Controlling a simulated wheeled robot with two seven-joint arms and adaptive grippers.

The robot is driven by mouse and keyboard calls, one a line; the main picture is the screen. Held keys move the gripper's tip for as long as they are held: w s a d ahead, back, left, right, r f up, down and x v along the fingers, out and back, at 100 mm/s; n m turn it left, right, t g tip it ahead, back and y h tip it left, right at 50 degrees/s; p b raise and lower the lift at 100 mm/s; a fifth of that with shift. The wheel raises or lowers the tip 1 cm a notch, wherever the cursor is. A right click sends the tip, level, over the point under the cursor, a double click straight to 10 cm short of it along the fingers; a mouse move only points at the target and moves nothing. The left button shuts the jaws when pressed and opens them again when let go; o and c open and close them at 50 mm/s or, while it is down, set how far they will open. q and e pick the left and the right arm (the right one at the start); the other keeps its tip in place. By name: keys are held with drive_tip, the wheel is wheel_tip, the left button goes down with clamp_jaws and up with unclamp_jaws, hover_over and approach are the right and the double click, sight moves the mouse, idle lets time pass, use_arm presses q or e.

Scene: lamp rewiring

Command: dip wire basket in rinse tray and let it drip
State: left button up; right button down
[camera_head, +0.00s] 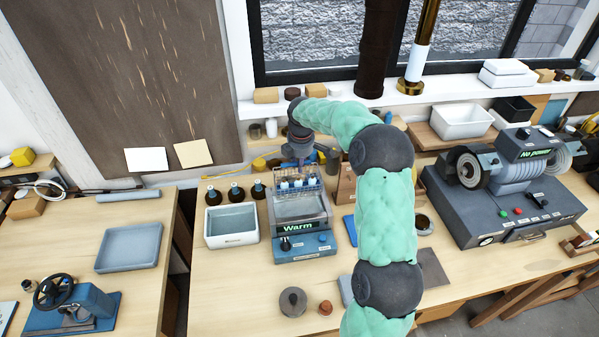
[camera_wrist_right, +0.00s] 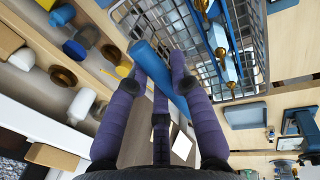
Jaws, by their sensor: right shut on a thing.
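The wire basket (camera_head: 311,190) hangs above the back of the blue machine with the "Warm" display (camera_head: 303,241), with several blue-and-white pieces in it. In the right wrist view the wire basket (camera_wrist_right: 258,50) fills the upper right, holding blue pieces with brass ends. My right gripper (camera_head: 299,158) is shut on its blue handle (camera_wrist_right: 152,62); the purple fingers (camera_wrist_right: 160,82) close around it. A white tray (camera_head: 209,237) with grey-blue inside stands just left of the machine; its label is too small to read. My left gripper is not in view.
Several dark bottles (camera_head: 236,193) stand behind the white tray. A grey-blue flat tray (camera_head: 128,264) lies on the left table, beyond a gap. A grey round weight (camera_head: 293,302) and a small brown piece (camera_head: 325,307) lie in front. A bench grinder (camera_head: 500,195) stands at right.

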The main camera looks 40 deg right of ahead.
drive_tip(key=shift+w+a+r, duration=0.2)
drive_tip(key=shift+r, duration=0.05)
drive_tip(key=w+a+f+p, duration=0.4)
drive_tip(key=w+a, duration=0.2)
drive_tip(key=a, duration=0.5)
drive_tip(key=w+a+f+p, duration=0.35)
drive_tip(key=w+a, duration=0.25)
drive_tip(key=a, duration=0.4)
drive_tip(key=shift+s+f+b, duration=0.15)
drive_tip(key=shift+f+b, duration=1.75)
drive_tip(key=shift+f, duration=1.3)
drive_tip(key=shift+s+f+b, duration=0.1)
drive_tip(key=shift+f+b, duration=1.8)
drive_tip(key=shift+f, duration=1.25)
drive_tip(key=shift+r, duration=0.1)
wheel_tip(320, 180, up, 8)
drive_tip(key=p, duration=0.4)
drive_tip(key=shift+r, duration=0.2)
drive_tip(key=shift+r, duration=0.1)
drive_tip(key=shift+r+p, duration=1)
drive_tip(key=shift+r, duration=0.9)
